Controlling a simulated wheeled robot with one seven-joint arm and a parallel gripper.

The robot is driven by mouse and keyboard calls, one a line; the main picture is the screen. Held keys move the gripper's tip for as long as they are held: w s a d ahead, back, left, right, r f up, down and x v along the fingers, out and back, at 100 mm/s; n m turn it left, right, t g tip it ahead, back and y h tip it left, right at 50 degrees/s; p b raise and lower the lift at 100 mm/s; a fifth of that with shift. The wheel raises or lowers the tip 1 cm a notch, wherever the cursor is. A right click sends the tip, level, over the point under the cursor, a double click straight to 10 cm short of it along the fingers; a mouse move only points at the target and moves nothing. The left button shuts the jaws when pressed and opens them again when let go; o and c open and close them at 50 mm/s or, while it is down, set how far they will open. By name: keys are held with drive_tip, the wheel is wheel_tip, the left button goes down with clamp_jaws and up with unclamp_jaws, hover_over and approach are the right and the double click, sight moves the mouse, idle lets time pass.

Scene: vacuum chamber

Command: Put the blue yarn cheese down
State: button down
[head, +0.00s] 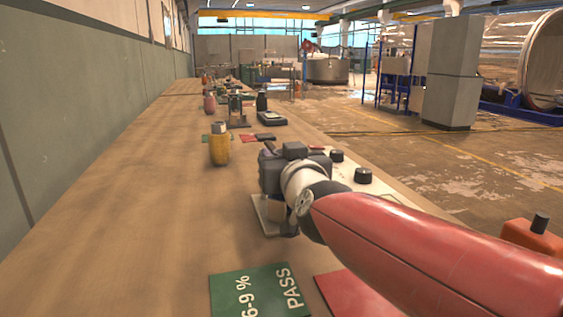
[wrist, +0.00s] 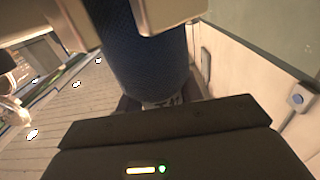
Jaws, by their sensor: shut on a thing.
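The blue yarn cheese (wrist: 150,65) shows large at the top of the wrist view as a dark blue, textured, rounded body. It is between the pale finger parts of my gripper (wrist: 122,22), which is shut on it. In the head view my gripper (head: 280,185) is over the wooden bench (head: 130,220), at the end of my arm. The cheese is hidden there behind the gripper and wrist. A pale flat plate (head: 262,215) shows just below the gripper. I cannot tell whether the cheese touches anything beneath it.
A green PASS card (head: 255,290) and a red card (head: 350,297) lie in front. A yellow bottle (head: 219,148) stands beyond the gripper. A pale panel with black knobs (head: 363,176) is to the right. The bench's left side is clear. Several more items stand farther back.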

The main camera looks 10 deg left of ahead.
drive_tip(key=c, duration=0.9)
unclamp_jaws()
drive_tip(key=shift+f, duration=0.1)
drive_tip(key=v, duration=1.2)
